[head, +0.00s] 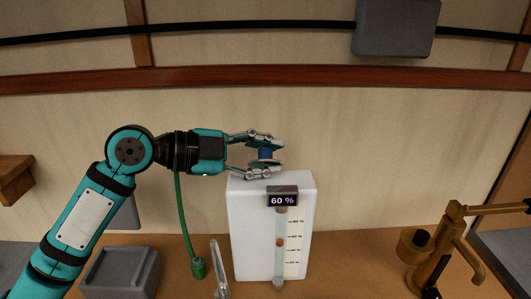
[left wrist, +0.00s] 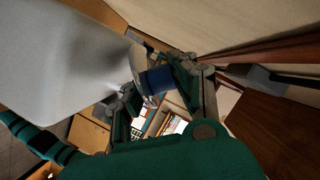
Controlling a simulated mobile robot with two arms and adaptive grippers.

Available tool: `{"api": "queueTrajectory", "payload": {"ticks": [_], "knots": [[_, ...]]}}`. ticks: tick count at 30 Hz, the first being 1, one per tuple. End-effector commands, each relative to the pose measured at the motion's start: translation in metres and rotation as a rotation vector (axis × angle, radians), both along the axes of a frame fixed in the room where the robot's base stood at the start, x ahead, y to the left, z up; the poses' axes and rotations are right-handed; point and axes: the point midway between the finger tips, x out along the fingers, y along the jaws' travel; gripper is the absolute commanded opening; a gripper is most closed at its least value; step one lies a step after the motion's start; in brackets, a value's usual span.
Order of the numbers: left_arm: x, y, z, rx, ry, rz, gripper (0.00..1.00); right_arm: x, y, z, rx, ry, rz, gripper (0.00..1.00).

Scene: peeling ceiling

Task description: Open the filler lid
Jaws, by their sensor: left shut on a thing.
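A white tank (head: 240,225) stands upright on the brown worktop, with a dark "60 %" display (head: 283,200) and a level scale on its front. The blue filler lid (head: 265,154) is at the top of the tank. My left gripper (head: 273,157) comes in from the left and is shut on the lid, one finger on each side. In the left wrist view the lid (left wrist: 158,79) sits between the fingers, beside the pale tank wall (left wrist: 60,50). I cannot tell whether the lid has turned or lifted. My right gripper is not in view.
A grey box (head: 120,272), a green hose (head: 184,225) and a clear upright piece (head: 218,268) are left of the tank. A brass tap-like fixture (head: 440,250) stands at the right. The worktop between tank and fixture is clear. A wall is behind.

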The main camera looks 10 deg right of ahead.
Motion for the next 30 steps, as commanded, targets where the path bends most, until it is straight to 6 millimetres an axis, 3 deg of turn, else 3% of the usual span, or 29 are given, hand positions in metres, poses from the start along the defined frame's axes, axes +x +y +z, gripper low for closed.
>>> {"api": "queueTrajectory", "payload": {"ticks": [12,30], "knots": [[0.016,-0.003,0.014,0.058,0.318,0.004,0.00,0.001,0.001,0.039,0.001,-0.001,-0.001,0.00],[0.041,-0.008,0.010,0.156,0.823,0.003,0.00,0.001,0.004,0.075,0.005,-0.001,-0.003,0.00]]}}
